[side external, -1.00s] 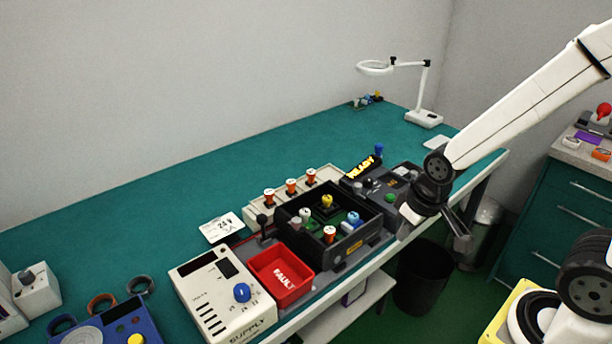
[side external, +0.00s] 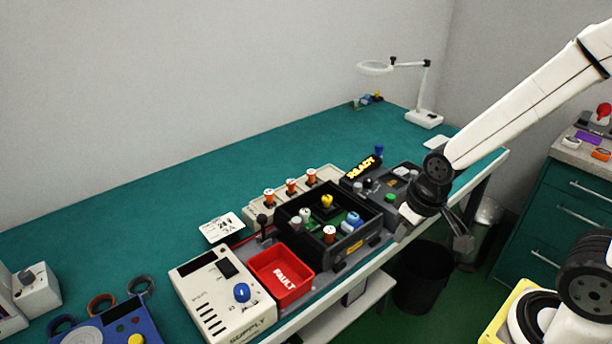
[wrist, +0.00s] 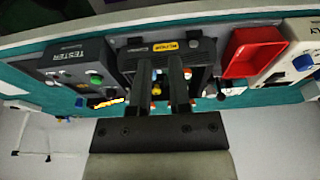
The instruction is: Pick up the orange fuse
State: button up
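An orange fuse (side external: 330,233) with a white top stands in the near part of the black open box (side external: 293,240). More orange fuses (side external: 291,187) stand in a row on the cream rack behind the box. A yellow fuse (side external: 327,201), a pale green-white one and a blue one (side external: 354,218) are also in the box. My gripper (side external: 434,238) hangs right of the box, clear of the fuses. In the wrist view my gripper (wrist: 158,62) is open and empty, its fingers seen against the box. The fuses between them are small and partly hidden.
A red FAULT bin (side external: 281,278) and a cream supply unit (side external: 222,295) stand left of the box. A dark tester (side external: 384,184) with knobs and a READY sign (side external: 362,168) stands right of it.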

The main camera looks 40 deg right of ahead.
jog(key=o, duration=0.3)
jog(key=shift+o, duration=0.2)
jog(key=shift+w, duration=0.1)
jog(key=m+g, duration=0.3)
jog(key=m, duration=1.5)
send_over(330, 230)
jog(key=shift+f, duration=1.35)
jog(key=shift+f, duration=1.3)
jog(key=shift+f, duration=0.1)
